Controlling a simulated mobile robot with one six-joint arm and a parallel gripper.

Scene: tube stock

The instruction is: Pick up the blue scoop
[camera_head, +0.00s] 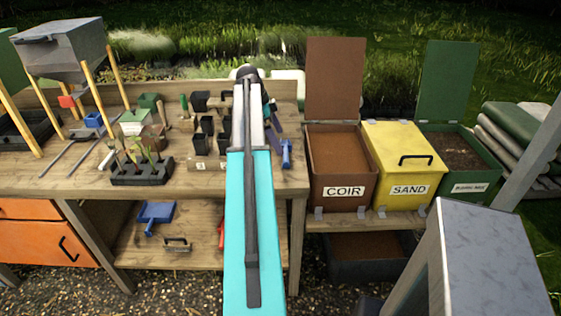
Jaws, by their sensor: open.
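A small blue scoop-like tool (286,153) lies on the right part of the wooden bench top, just right of my arm. A larger blue pan with a short handle (156,213) lies on the lower shelf; from its shape I cannot tell whether it is a scoop or a dustpan. My arm reaches forward over the bench, and my gripper (274,138) shows only partly beside it, close to the small blue tool. Its jaws are open, with nothing seen held. The fingertips are hard to make out, and contact with the tool cannot be told.
Dark pots (207,125) and a black seedling tray (142,173) stand on the bench (200,183) left of my arm. To the right are open coir (343,191) and green (478,178) bins and a closed yellow sand bin (408,180). My arm hides the bench's middle.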

